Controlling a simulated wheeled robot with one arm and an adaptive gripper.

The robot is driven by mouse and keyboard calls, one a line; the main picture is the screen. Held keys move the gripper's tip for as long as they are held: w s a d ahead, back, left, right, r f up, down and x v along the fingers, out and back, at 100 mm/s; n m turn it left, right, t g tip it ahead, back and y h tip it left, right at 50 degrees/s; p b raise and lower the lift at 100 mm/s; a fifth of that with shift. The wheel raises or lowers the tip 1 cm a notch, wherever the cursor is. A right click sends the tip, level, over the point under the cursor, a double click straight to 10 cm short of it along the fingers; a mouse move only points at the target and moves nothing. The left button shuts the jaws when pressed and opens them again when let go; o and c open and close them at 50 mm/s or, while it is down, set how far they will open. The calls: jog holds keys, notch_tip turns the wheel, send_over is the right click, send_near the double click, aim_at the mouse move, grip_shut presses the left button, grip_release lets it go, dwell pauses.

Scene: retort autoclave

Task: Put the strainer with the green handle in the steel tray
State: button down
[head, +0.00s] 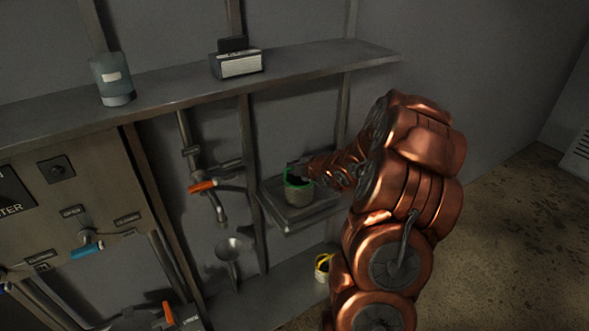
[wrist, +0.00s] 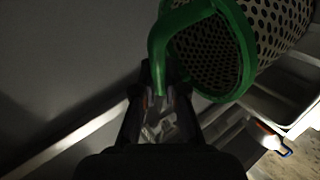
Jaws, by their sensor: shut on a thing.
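The strainer (head: 298,193) is a perforated metal basket with a green rim and green handle. It fills the upper part of the wrist view (wrist: 205,55), tilted in that picture. My gripper (head: 294,170) is shut on the green handle, and its fingers also show in the wrist view (wrist: 160,98). The steel tray (head: 291,222) is a shallow tray at the wall, right of the pipes. In the head view the strainer overlaps the tray. In the wrist view the tray (wrist: 283,108) shows beyond the basket at the right. I cannot tell whether they touch.
A yellow-rimmed container (head: 322,267) stands on the lower shelf (head: 262,303). A funnel (head: 233,246) and an orange-handled valve (head: 204,187) are left of the tray. The upper shelf (head: 180,91) carries a jar (head: 112,80) and a labelled box (head: 237,65).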

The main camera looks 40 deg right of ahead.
dwell(0.3)
jog(key=c, duration=1.2)
grip_release()
jog(key=shift+f, duration=0.1)
jog(key=shift+c, duration=0.2)
